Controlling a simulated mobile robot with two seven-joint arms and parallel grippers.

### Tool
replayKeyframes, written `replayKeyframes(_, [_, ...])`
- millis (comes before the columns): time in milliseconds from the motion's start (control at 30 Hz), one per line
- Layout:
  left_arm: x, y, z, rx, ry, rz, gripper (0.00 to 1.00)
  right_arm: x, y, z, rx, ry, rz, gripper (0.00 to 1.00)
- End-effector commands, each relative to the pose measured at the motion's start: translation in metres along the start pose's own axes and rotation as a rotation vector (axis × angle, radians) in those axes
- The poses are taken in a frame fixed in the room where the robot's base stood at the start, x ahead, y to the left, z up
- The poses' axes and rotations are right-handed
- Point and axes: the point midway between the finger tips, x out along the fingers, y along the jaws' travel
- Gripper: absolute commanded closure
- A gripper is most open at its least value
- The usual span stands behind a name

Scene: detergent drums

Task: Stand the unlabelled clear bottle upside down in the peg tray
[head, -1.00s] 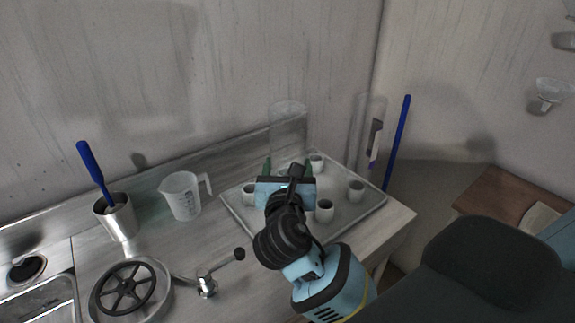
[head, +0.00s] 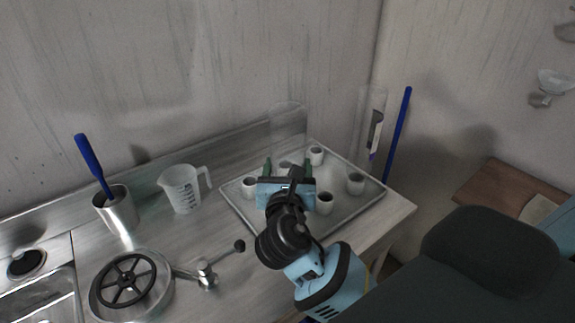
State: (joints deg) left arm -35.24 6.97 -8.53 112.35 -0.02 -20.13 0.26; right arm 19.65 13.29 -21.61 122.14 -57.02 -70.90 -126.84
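The unlabelled clear bottle (head: 287,125) is very faint, a see-through cylinder that looks upright along its length over the back of the peg tray (head: 352,210). My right gripper (head: 288,168) has its green fingers on either side of the bottle's lower part and appears shut on it. The bottle's lower end is hidden behind the gripper, so I cannot tell whether it touches a peg. The tray has several short white pegs; the one at right (head: 356,183) and the one at back (head: 317,155) are bare. My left gripper is not in view.
A clear container with a dark label (head: 375,130) and a blue rod (head: 397,135) stand behind the tray's right side. A measuring jug (head: 182,190), a metal cup (head: 117,212) with a blue-handled tool and a black handwheel (head: 124,283) are to the left.

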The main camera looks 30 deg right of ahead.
Motion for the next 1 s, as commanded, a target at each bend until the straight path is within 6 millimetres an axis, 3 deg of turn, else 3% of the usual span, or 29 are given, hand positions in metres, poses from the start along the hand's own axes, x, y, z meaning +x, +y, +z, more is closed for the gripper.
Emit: replayKeyframes(1000, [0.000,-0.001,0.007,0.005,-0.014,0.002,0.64,0.000,0.000,-0.022,-0.001,0.000,0.000,0.56])
